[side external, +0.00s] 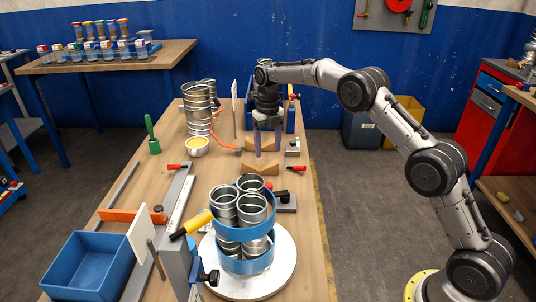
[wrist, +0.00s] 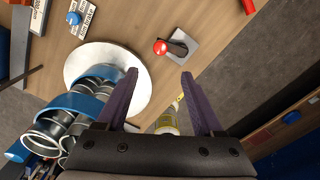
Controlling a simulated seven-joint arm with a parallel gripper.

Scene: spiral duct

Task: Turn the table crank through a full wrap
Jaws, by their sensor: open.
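A small crank (side external: 283,195) with a black arm and a red knob stands on a grey plate beside the white round turntable (side external: 284,278). In the wrist view the crank's red knob (wrist: 160,47) is beyond my fingertips, between them across the picture. The turntable (wrist: 135,100) bears a bundle of metal duct pieces (side external: 253,208) held by blue bands (side external: 244,266). My gripper (side external: 268,153) is open and points down over the table, farther back than the crank and apart from it. It also shows in the wrist view (wrist: 159,74), with nothing gripped between its purple fingers.
A yellow-handled tool (side external: 198,222) is left of the ducts. A blue bin (side external: 90,265) stands front left. Tall spiral ducts (side external: 198,110), a cup (side external: 196,147) and wooden blocks (side external: 260,168) are farther back. Bare tabletop lies left of the blocks.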

